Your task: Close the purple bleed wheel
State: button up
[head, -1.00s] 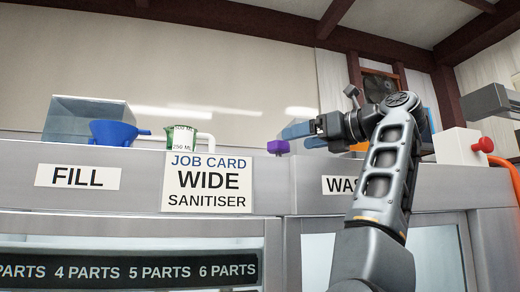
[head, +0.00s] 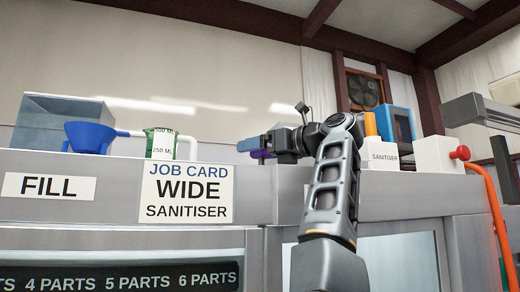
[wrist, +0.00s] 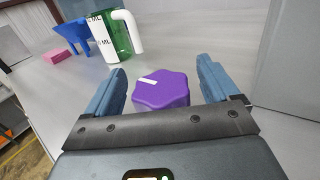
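The purple bleed wheel (wrist: 161,90) is a lobed knob with a white mark on its top, pointing to the left in the wrist view. My gripper (wrist: 162,68) is open, with one blue finger on each side of the wheel. Gaps show between the wheel and both fingers, so no grip shows. In the head view a little of the wheel (head: 262,154) shows below the blue fingers of my gripper (head: 250,145). The rest of it is hidden behind them.
A green jug (head: 160,143) with a white handle and a blue funnel (head: 90,136) stand to the left on the counter. A white sanitiser box (head: 380,156) and a white box with a red button (head: 459,153) stand to the right. A grey panel (wrist: 288,65) rises right of my gripper.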

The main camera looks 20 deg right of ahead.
jog(key=c, duration=0.9)
jog(key=shift+c, duration=0.2)
jog(key=shift+m+t+h, duration=0.3)
jog(key=shift+m+h, duration=0.1)
jog(key=shift+h, duration=0.1)
jog(key=m+t+h, duration=0.1)
jog(key=m+h, duration=0.1)
jog(key=h, duration=0.1)
jog(key=m+t+h, duration=0.1)
jog(key=m+h, duration=0.1)
jog(key=h, duration=0.2)
jog(key=shift+m, duration=0.4)
jog(key=m+h, duration=0.3)
jog(key=h, duration=0.1)
jog(key=m+g+h, duration=0.1)
jog(key=m+h, duration=0.2)
jog(key=h, duration=0.2)
jog(key=shift+d+r, duration=0.1)
jog(key=shift+d, duration=0.05)
jog(key=shift+m+g+h, duration=0.3)
jog(key=shift+h, duration=0.3)
jog(key=o, duration=1)
jog(key=shift+c, duration=0.2)
jog(key=shift+d, duration=0.1)
